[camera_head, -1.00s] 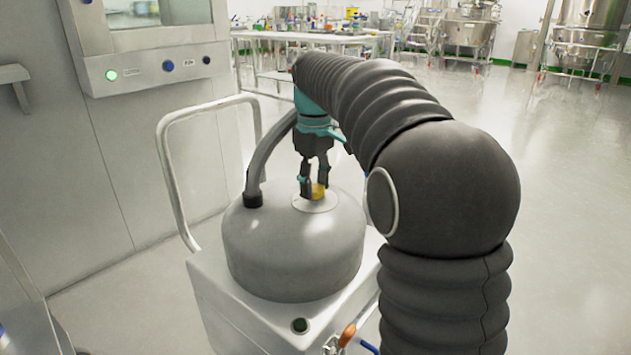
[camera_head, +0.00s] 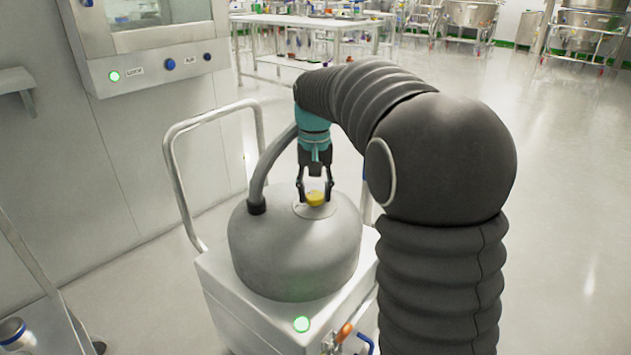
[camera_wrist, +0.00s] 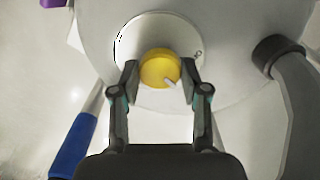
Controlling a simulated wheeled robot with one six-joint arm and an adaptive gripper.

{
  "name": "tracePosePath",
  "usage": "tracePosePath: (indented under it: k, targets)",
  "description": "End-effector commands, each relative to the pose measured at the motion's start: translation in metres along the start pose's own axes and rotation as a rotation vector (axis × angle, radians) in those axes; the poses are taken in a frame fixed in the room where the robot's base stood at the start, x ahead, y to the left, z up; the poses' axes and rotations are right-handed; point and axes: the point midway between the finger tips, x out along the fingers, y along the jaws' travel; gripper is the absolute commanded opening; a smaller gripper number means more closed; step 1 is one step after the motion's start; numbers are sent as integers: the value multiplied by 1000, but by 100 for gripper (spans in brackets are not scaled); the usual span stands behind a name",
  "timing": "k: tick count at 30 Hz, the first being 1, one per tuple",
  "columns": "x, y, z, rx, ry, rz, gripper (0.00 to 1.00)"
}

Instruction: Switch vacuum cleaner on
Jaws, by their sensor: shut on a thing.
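The vacuum cleaner (camera_head: 290,255) has a grey domed top on a pale box body. A yellow knob (camera_head: 315,198) sits on a round white dial plate on top of the dome. The knob also shows in the wrist view (camera_wrist: 159,68), with a pale pointer mark toward its lower right. My gripper (camera_head: 315,195) comes down from above, with one finger on each side of the knob, and is shut on it. The fingers also show in the wrist view (camera_wrist: 160,78). A round green light (camera_head: 301,324) on the body's front top edge is lit.
A grey hose (camera_head: 271,165) rises from the dome's left side. A metal push handle (camera_head: 172,165) stands behind and left. A wall panel (camera_head: 150,75) with buttons is at upper left. An orange-handled valve (camera_head: 345,333) is at the front. Open floor lies to the right.

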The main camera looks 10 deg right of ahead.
Motion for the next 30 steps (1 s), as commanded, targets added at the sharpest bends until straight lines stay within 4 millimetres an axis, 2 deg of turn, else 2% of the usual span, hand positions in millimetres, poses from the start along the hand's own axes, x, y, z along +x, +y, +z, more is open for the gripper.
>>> tracePosePath:
  k: [18, 30]
  targets:
    - [-1, -1, -1, 538, 1, -1, 10]
    - [0, -1, -1, 702, 3, -3, 10]
